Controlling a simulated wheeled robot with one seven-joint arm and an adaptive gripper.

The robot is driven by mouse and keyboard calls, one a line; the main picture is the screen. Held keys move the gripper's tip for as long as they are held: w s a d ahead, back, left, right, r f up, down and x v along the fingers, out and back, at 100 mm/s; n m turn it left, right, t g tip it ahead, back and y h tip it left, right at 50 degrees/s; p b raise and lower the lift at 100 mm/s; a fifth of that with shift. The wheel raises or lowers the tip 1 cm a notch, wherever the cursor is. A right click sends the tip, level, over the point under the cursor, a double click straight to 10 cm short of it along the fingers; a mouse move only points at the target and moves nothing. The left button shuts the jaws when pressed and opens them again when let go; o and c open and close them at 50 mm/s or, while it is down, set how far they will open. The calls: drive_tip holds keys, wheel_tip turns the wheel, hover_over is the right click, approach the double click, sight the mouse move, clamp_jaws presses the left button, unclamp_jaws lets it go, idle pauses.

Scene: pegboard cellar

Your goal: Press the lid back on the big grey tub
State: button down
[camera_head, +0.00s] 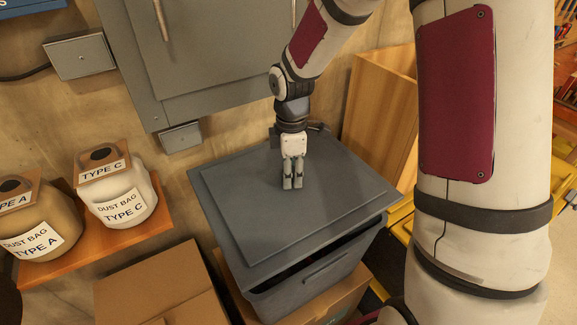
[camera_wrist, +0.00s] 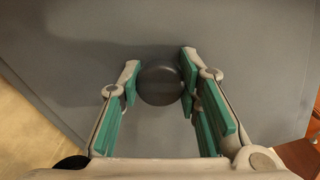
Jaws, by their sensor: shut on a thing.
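The big grey tub (camera_head: 300,294) stands below my arm, its front wall and a handle slot showing. Its flat grey lid (camera_head: 245,205) lies over the top; a dark gap shows between lid and tub along the front right side. In the wrist view the lid (camera_wrist: 75,60) fills most of the background. A dark round knob (camera_wrist: 160,84) stands on the lid. My gripper (camera_head: 292,184) points down at the lid's middle, and in the wrist view its fingers (camera_wrist: 160,82) are shut on the knob, one on each side. The knob is hidden in the head view.
The tub stands on a cardboard box (camera_head: 345,299). Another cardboard box (camera_head: 160,290) is at left front. A grey cabinet (camera_head: 215,55) hangs behind; a wooden box (camera_head: 380,115) stands at right.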

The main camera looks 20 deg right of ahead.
wheel_tip(320, 180, down, 5)
drive_tip(key=b, duration=0.3)
drive_tip(key=shift+f+b, duration=0.7)
drive_tip(key=shift+f, duration=0.6)
drive_tip(key=shift+f+p, duration=0.25)
drive_tip(key=shift+p, duration=0.15)
idle(1.2)
drive_tip(key=c, duration=1.1)
unclamp_jaws()
drive_tip(key=shift+o, duration=0.6)
drive_tip(key=o, duration=0.4)
